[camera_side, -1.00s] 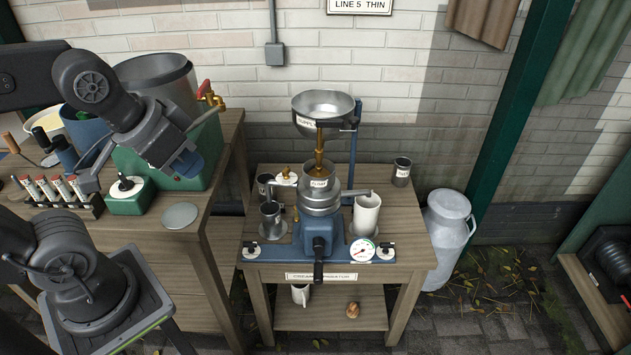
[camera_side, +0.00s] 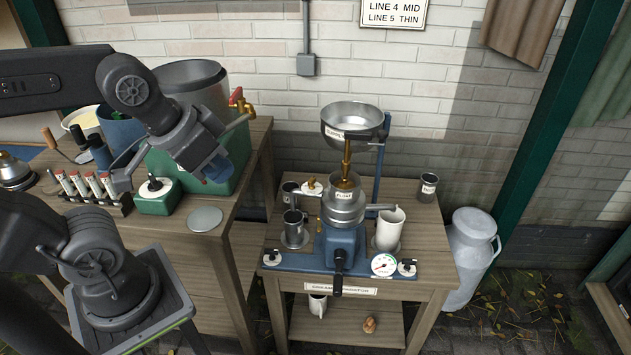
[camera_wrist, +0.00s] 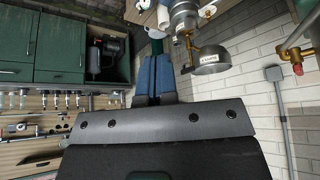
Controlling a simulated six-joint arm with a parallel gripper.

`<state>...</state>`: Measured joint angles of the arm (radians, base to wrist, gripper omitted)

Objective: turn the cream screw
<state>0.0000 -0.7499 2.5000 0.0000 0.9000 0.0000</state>
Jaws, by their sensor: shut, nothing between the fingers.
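The cream separator (camera_side: 340,240) stands on a small wooden table, with a steel supply bowl (camera_side: 352,122) above it. A small brass fitting with a white tag (camera_side: 312,187) sits at its left side; I cannot tell for sure whether this is the cream screw. My gripper (camera_side: 218,171) is up at the left, above the workbench and well apart from the separator. Its blue fingers (camera_wrist: 154,60) are shut with nothing between them. The separator also shows upside down at the top of the wrist view, and the screw cannot be made out there.
A large steel vat (camera_side: 195,85) with a brass tap (camera_side: 241,103) stands by my gripper. A green box with a black knob (camera_side: 157,195) is below it. Mugs (camera_side: 390,229) flank the separator, and a pressure dial (camera_side: 384,264) is in front. A milk can (camera_side: 472,250) stands right.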

